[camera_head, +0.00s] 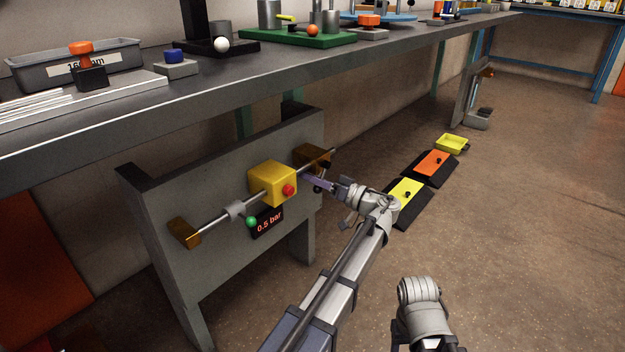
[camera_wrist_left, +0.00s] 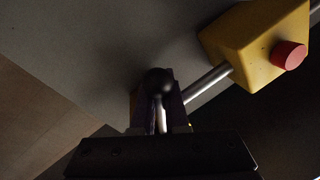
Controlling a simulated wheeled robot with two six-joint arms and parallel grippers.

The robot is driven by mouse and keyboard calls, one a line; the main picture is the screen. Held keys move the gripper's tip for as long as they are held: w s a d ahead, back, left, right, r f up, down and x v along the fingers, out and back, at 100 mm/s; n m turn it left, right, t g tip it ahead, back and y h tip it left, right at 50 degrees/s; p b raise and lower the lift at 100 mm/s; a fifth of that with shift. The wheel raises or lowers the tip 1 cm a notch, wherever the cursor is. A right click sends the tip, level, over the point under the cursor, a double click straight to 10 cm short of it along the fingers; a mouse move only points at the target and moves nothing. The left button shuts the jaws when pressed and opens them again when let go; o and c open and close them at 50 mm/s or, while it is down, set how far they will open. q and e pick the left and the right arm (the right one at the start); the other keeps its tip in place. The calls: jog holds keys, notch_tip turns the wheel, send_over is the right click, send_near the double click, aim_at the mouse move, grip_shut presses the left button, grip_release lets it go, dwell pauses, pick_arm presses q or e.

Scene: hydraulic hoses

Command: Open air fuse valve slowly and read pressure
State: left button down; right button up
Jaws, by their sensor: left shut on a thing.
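A grey panel (camera_head: 205,250) under the bench carries a metal pipe (camera_head: 214,223) with a yellow block (camera_head: 272,183) and its red button (camera_head: 289,190). A brass block sits at each pipe end, one at the left (camera_head: 185,232) and one at the right (camera_head: 313,158). A small display (camera_head: 267,223) reads 0.5 bar, with a green knob or lamp (camera_head: 251,222) beside it. My left gripper (camera_head: 318,185) is at the right brass block. In the left wrist view it is shut on a thin metal lever (camera_wrist_left: 161,119) with a black ball end (camera_wrist_left: 158,82).
The long grey bench (camera_head: 200,110) overhangs the panel and holds trays and fixtures. On the floor at the right are a yellow-topped block (camera_head: 404,194), an orange-topped block (camera_head: 433,160) and a yellow tray (camera_head: 452,143). The floor farther right is clear.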

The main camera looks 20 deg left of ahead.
pick_arm(q)
jog(key=shift+s+a+r+m, duration=0.1)
jog(key=shift+s+m, duration=0.2)
jog(key=shift+m, duration=0.2)
jog(key=shift+s+a+r+m, duration=0.1)
jog(key=shift+s+m, duration=0.2)
jog(key=shift+m, duration=0.2)
jog(key=c, duration=0.9)
grip_release()
jog(key=shift+w, duration=0.1)
